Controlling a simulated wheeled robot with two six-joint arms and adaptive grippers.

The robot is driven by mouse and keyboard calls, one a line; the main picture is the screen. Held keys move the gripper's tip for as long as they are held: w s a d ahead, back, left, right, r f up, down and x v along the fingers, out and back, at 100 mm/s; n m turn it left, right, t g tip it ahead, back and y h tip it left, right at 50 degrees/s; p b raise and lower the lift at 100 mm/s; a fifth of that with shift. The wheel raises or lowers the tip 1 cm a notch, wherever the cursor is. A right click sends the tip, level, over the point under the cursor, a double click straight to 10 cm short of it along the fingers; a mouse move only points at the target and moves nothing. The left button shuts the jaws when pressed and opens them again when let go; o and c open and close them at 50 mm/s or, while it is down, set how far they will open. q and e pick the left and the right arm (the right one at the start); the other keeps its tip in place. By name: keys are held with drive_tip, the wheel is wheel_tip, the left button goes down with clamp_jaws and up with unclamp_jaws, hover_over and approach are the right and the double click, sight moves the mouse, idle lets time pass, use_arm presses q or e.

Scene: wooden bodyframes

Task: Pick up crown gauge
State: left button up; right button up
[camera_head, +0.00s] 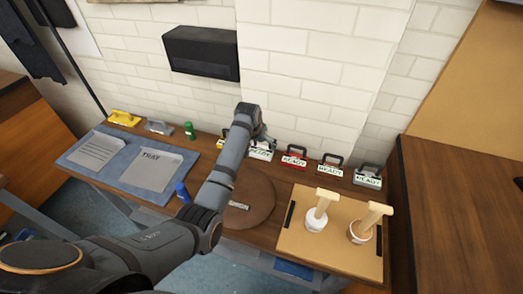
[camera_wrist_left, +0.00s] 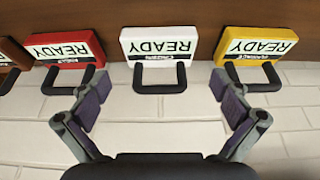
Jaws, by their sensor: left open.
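A row of small blocks marked READY, with black loop handles, stands along the back of the bench by the wall. A white block (camera_head: 261,154) lies in front of my left gripper (camera_head: 262,136). In the left wrist view, the white block (camera_wrist_left: 158,45) is centred, with a red block (camera_wrist_left: 62,47) to its left and a yellow block (camera_wrist_left: 257,43) to its right. My left gripper (camera_wrist_left: 160,96) is open and empty, its fingers apart on either side of the white block's handle, not touching it. My right gripper is out of view.
More blocks stand right of the red one, including a grey one (camera_head: 367,181). A blue mat (camera_head: 84,163) lies left. The brick wall (camera_head: 310,60) is close behind.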

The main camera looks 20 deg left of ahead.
sight(261, 150)
use_arm(q)
drive_tip(key=shift+w+f, duration=0.35)
drive_tip(key=shift+f, duration=0.35)
drive_tip(key=x, duration=0.4)
drive_tip(key=shift+s, duration=0.2)
drive_tip(key=shift+w+f, duration=0.25)
drive_tip(key=shift+f, duration=0.2)
drive_tip(key=shift+c, duration=1.2)
drive_tip(key=shift+r, duration=0.1)
drive_tip(key=c, duration=0.8)
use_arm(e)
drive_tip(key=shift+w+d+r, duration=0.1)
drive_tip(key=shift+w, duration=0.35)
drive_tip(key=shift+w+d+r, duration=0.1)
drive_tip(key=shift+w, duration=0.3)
use_arm(q)
drive_tip(key=shift+o, duration=0.2)
